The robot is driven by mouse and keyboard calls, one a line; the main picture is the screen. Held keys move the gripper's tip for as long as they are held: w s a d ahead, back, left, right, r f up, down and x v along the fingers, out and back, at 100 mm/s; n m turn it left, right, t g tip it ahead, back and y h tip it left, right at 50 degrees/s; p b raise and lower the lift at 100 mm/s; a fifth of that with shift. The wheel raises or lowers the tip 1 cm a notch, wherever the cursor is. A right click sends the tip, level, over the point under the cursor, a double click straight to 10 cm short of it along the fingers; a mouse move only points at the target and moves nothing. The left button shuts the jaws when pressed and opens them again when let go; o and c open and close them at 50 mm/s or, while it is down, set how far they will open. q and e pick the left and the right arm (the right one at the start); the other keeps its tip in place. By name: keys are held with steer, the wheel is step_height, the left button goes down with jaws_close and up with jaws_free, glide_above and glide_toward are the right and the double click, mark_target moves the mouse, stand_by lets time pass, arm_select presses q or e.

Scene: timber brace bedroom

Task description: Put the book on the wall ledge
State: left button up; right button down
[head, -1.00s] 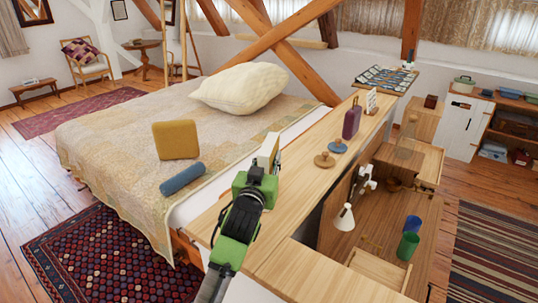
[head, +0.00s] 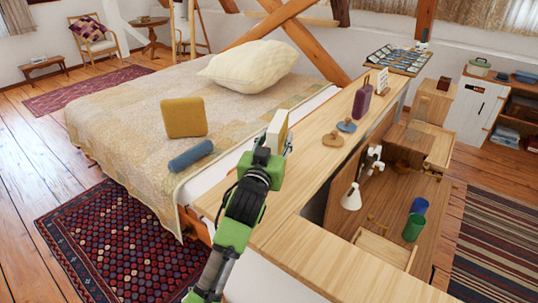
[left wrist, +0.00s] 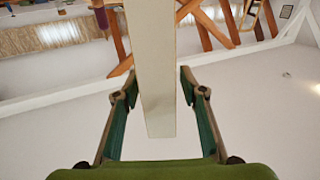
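A thin book with a cream face and a yellowish edge (head: 277,131) stands upright over the near part of the long wooden top. My left gripper (head: 273,153) is at its near end, fingers on either side of it. In the left wrist view the book (left wrist: 157,70) runs between the fingers of my left gripper (left wrist: 158,82), with narrow gaps showing at both sides. The gripper looks open around it. A narrow wooden ledge (head: 296,20) runs along the far wall beyond the bed, partly behind crossed beams. My right gripper is out of view.
The long wooden top (head: 300,180) carries two knobbed discs (head: 333,139) and a purple object (head: 362,100). The bed (head: 130,115) holds a pillow (head: 250,72), a mustard cushion (head: 183,117) and a blue roll (head: 190,156). A desk recess with cups (head: 414,226) lies right.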

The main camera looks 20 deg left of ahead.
arm_select(q)
steer(key=shift+s+b, duration=1.15)
steer(key=shift+s, duration=3.95)
